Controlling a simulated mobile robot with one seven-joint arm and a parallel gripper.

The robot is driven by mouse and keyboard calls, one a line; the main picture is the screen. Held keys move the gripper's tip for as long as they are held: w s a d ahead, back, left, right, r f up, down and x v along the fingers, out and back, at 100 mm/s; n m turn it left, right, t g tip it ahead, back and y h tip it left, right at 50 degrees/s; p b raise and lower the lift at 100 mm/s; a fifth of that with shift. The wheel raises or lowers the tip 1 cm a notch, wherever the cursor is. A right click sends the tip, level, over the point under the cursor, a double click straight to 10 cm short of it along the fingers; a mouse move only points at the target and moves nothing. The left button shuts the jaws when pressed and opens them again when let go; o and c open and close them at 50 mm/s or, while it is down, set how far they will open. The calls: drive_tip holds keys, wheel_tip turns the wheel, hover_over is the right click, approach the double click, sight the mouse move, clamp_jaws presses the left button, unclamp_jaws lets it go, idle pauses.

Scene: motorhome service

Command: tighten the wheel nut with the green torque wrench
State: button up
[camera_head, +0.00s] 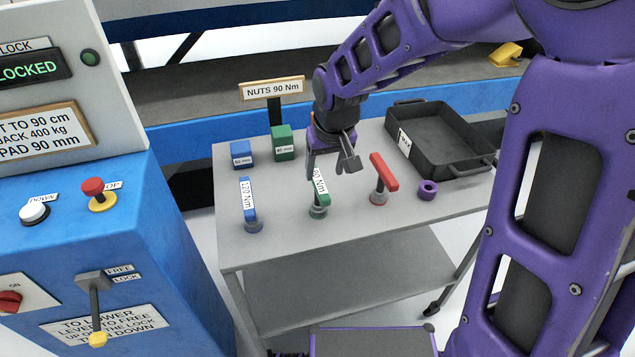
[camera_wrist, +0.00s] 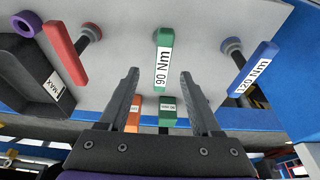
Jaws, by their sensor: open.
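The green torque wrench (camera_head: 325,199), labelled 90 Nm, stands on the grey cart top between a blue 120 Nm wrench (camera_head: 248,202) and a red-handled tool (camera_head: 384,171). My gripper (camera_head: 333,168) is open and empty, close above and behind the green wrench. In the wrist view the green wrench (camera_wrist: 164,38) lies centred ahead, between the lines of my two fingers (camera_wrist: 160,76). I cannot tell the exact gap between fingers and handle. I cannot make out a wheel nut in either view.
On the cart (camera_head: 290,245) stand a blue block (camera_head: 241,153), a green block (camera_head: 283,140), a purple ring (camera_head: 428,190) and a black tray (camera_head: 440,140). An orange block (camera_wrist: 133,115) shows in the wrist view. A blue control cabinet (camera_head: 150,240) reads LOCKED. A sign (camera_head: 272,89) reads NUTS 90 Nm.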

sight(322, 184)
drive_tip(key=b+x, duration=0.1)
drive_tip(key=x, duration=0.6)
drive_tip(key=shift+w+f, duration=0.15)
drive_tip(key=shift+f, duration=0.1)
drive_tip(key=shift+a+b+x, duration=0.15)
drive_tip(key=shift+b+x, duration=0.25)
drive_tip(key=shift+x, duration=0.95)
drive_tip(key=shift+a+b+x, duration=0.15)
drive_tip(key=shift+b+x, duration=0.25)
drive_tip(key=shift+x, duration=0.95)
drive_tip(key=shift+w+r, duration=0.1)
drive_tip(key=shift+w, duration=0.05)
clamp_jaws()
